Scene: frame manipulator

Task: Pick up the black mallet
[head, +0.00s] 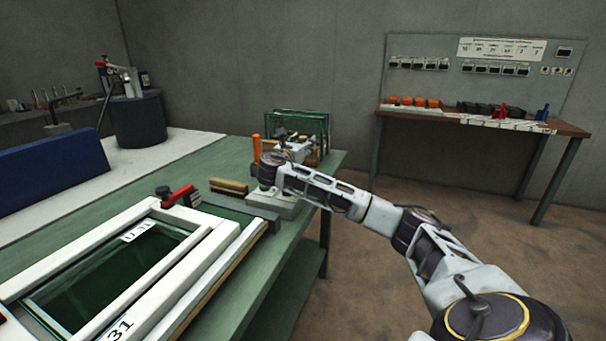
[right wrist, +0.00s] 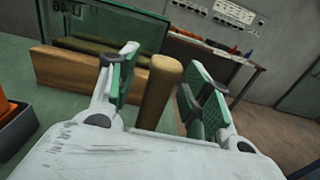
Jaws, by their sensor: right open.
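In the right wrist view a thick light-brown wooden handle (right wrist: 160,92) stands tilted between the two fingers of my right gripper (right wrist: 160,80). It looks like the handle of the black mallet, but no black head shows; its lower part is hidden behind the gripper's body. The green-padded fingers are open, one on each side of the handle, with a visible gap on the right. In the head view my right gripper (head: 297,150) is at the far end of the green bench, partly hidden by its wrist. My left gripper is not in view.
A green glass rack (head: 312,124) with a wooden base stands just beyond the gripper. An orange-handled tool (head: 256,147) is to its left. A white window frame (head: 205,262) and a red-and-black tool (head: 177,196) lie nearer on the bench. A second table (head: 470,120) stands at right.

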